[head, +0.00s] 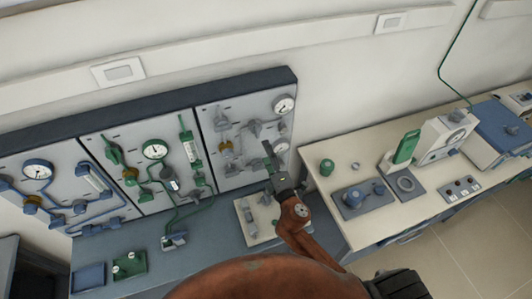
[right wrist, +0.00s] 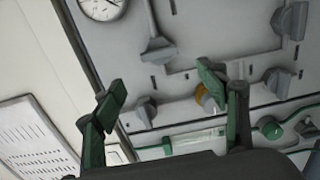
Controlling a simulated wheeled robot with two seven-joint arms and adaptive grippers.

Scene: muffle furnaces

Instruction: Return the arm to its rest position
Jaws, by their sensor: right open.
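My right arm (head: 294,222), rust-brown with a dark wrist, reaches up from the bottom of the head view over the bench. My right gripper (head: 272,158) is in front of the rightmost section of the grey valve panel (head: 215,165). In the right wrist view its two green-and-dark fingers (right wrist: 160,90) are spread wide with nothing between them. The panel's valves and a gauge (right wrist: 102,6) show behind the fingers. I cannot tell the exact gap to the panel. My left gripper is not in view.
A white tray (head: 242,216) with small parts lies on the blue bench beside my right forearm. A pale bench (head: 325,205) at right carries a blue device (head: 360,198), a green-and-white instrument (head: 405,150) and a white unit (head: 445,138). Open floor (head: 460,240) shows at lower right.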

